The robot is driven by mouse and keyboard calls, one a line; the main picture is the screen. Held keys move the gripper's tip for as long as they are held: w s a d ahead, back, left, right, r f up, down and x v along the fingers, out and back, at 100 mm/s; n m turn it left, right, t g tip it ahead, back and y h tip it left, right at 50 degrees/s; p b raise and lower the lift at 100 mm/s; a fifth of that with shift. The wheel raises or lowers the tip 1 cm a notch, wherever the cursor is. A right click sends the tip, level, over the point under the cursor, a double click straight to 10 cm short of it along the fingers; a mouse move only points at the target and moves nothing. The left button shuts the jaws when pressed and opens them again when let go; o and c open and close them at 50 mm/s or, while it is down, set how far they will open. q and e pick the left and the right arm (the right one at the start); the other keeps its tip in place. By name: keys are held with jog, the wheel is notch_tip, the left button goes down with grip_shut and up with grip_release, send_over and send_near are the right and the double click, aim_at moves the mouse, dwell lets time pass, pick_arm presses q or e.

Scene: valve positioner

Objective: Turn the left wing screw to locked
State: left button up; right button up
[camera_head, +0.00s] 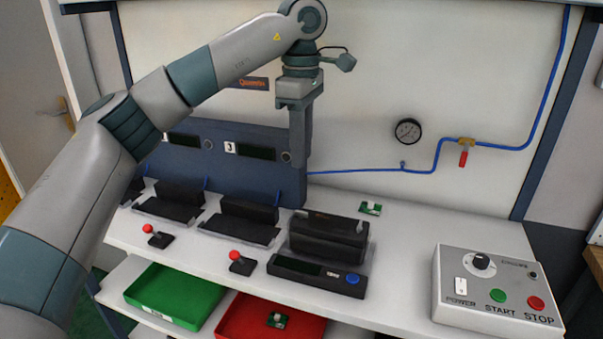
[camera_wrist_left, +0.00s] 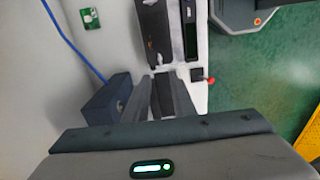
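The black valve positioner unit (camera_head: 330,236) stands on the white bench, right of the two empty black fixtures; it also shows at the top of the left wrist view (camera_wrist_left: 155,32). Small pale parts show at its edges in the left wrist view, but neither view makes out the left wing screw or its position clearly. My left gripper (camera_head: 299,160) points down above the back of the bench, before the wall and above the unit, apart from it. Its fingers overlap in the head view, so the gap is unclear. My right gripper is not in view.
A blue-grey panel (camera_head: 262,178) stands behind the fixtures. A black display box with a blue button (camera_head: 353,279) lies before the unit. Red-knobbed joysticks (camera_head: 236,256) are to its left, a control box (camera_head: 495,274) to its right. Bench between unit and control box is clear.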

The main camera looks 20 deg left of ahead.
pick_arm(q)
notch_tip(320, 180, up, 4)
jog(key=shift+f, duration=0.15)
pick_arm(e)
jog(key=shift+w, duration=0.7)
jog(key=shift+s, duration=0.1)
